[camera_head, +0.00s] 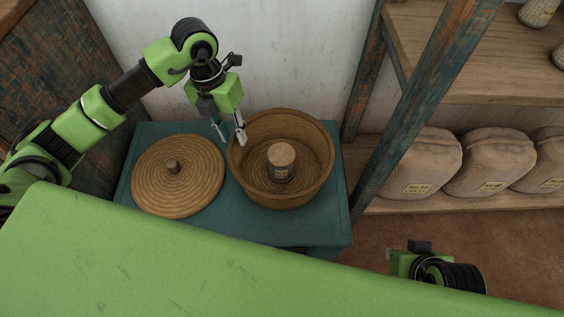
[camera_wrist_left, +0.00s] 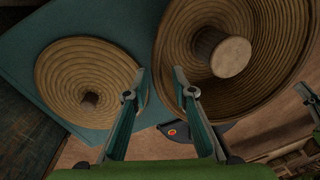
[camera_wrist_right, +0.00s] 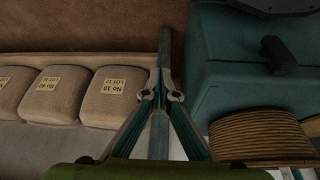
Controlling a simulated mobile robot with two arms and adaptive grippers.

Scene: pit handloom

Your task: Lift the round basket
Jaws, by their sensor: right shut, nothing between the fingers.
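The round basket (camera_head: 312,190) is brown, coiled and open. It sits upright on the right part of a teal cabinet top (camera_head: 225,232). A capped jar (camera_head: 281,163) stands inside it. My left gripper (camera_head: 230,134) is at the basket's left back rim, open, pointing down. In the left wrist view its fingers (camera_wrist_left: 160,80) straddle the rim line of the basket (camera_wrist_left: 275,90), one over the inside and one outside; contact is unclear. My right gripper (camera_wrist_right: 161,80) is shut and empty, in front of a teal post. The basket's woven side (camera_wrist_right: 260,135) shows at the right there.
A round coiled lid (camera_head: 190,190) with a knob lies left of the basket. A slanted teal post (camera_head: 415,110) and wooden shelves (camera_head: 470,75) stand to the right, with several labelled sacks (camera_head: 425,160). A pale wall (camera_head: 270,50) is behind the cabinet.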

